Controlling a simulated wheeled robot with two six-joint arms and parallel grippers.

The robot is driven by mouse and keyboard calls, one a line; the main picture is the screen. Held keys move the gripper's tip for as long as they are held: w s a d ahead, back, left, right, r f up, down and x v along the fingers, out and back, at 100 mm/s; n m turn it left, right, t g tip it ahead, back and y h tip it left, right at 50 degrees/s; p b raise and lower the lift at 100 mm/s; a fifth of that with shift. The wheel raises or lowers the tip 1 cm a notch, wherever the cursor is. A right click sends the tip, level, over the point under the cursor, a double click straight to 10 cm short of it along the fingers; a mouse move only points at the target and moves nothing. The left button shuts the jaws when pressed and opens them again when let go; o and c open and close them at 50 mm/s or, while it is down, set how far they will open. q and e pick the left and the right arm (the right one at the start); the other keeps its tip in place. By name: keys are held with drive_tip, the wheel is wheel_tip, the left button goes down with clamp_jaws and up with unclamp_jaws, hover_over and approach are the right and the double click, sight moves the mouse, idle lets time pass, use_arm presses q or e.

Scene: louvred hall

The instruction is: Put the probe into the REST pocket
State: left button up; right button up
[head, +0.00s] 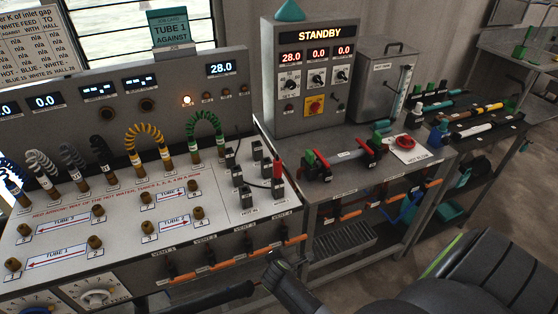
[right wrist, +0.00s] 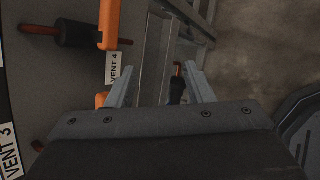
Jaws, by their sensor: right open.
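A red-handled piece (head: 277,171), which looks like the probe, stands upright in a dark holder at the right end of the bench's sloped top. A thin black cable runs close by it. Several black pockets with white labels (head: 245,175) stand beside it; the labels are too small to read, so I cannot tell which is REST. My right gripper (head: 276,262) is low in front of the bench, below and apart from the probe. In the right wrist view the right gripper (right wrist: 160,67) is open, with nothing held between its fingers. My left gripper is not in view.
Orange vent handles (head: 260,249) line the bench front; one also shows near the right gripper (right wrist: 109,25). Coloured hose loops (head: 145,140) stand on the bench top. A STANDBY unit (head: 312,75) and a side table (head: 350,175) stand right. Floor at far right is open.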

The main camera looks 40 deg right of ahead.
drive_tip(key=w+r+n+h+p, duration=0.1)
drive_tip(key=w+r, duration=0.2)
drive_tip(key=r, duration=0.3)
drive_tip(key=w+r+n+h, duration=0.1)
drive_tip(key=w+r, duration=0.2)
drive_tip(key=r, duration=0.2)
drive_tip(key=n+t+h+p, duration=0.2)
drive_tip(key=n+h, duration=0.1)
drive_tip(key=n, duration=0.2)
approach(276, 169)
drive_tip(key=f, duration=0.1)
drive_tip(key=shift+n+h, duration=0.3)
drive_tip(key=shift+n, duration=0.1)
drive_tip(key=b+x, duration=0.6)
drive_tip(key=shift+w+d+f, duration=0.2)
drive_tip(key=shift+w, duration=0.15)
drive_tip(key=shift+r+p+x, duration=0.2)
drive_tip(key=shift+p+x, duration=0.2)
drive_tip(key=shift+x, duration=0.55)
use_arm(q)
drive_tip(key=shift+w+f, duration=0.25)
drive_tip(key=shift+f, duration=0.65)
use_arm(e)
drive_tip(key=shift+x, duration=1.15)
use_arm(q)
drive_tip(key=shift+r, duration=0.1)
use_arm(e)
drive_tip(key=shift+r, duration=0.1)
